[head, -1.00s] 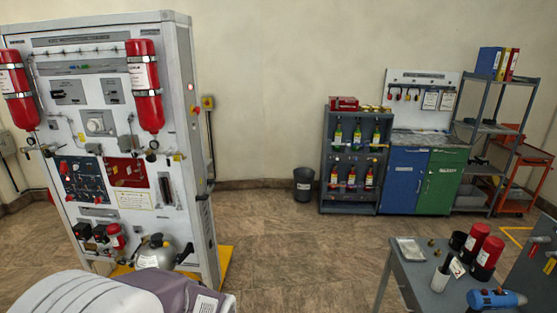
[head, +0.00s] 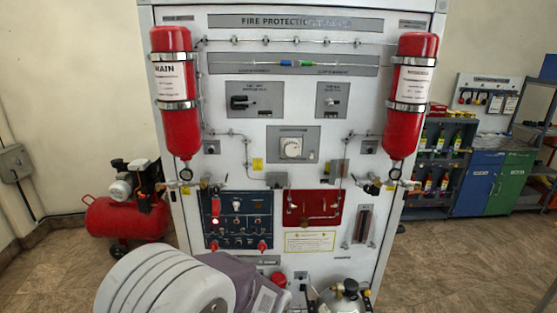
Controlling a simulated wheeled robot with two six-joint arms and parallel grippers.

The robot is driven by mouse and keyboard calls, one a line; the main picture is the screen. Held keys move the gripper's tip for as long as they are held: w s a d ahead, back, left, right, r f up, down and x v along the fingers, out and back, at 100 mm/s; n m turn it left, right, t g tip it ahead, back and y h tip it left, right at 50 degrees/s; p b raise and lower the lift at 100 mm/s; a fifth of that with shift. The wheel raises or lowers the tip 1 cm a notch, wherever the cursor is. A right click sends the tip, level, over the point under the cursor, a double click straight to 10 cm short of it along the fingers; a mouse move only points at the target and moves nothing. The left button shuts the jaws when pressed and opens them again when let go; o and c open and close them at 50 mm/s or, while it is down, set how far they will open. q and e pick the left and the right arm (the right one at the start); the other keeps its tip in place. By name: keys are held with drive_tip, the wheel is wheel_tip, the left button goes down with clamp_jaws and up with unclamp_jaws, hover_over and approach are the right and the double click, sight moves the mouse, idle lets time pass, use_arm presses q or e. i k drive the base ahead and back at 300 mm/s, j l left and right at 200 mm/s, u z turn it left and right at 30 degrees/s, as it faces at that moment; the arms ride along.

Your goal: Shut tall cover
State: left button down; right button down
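The white fire protection trainer panel (head: 225,170) stands upright straight ahead. Its lower left has a dark blue switch plate (head: 239,240) with several small red covers. The upper-left red cover (head: 215,207) looks taller than the others and seems to stand raised, with a small light spot just below it. Two lower red covers (head: 262,246) sit along the plate's bottom edge. A red plate (head: 313,209) with small fittings is to the right. Which part is the tall cover is too small to tell for sure.
A red compressor (head: 125,215) stands on the floor left of the panel. Two red cylinders, left (head: 178,100) and right (head: 410,95), flank the panel's front. A grey bottle (head: 345,297) is at its foot. Shelves and cabinets (head: 477,183) stand at the back right.

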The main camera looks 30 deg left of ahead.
sight(333, 166)
drive_tip(key=j, duration=1.4)
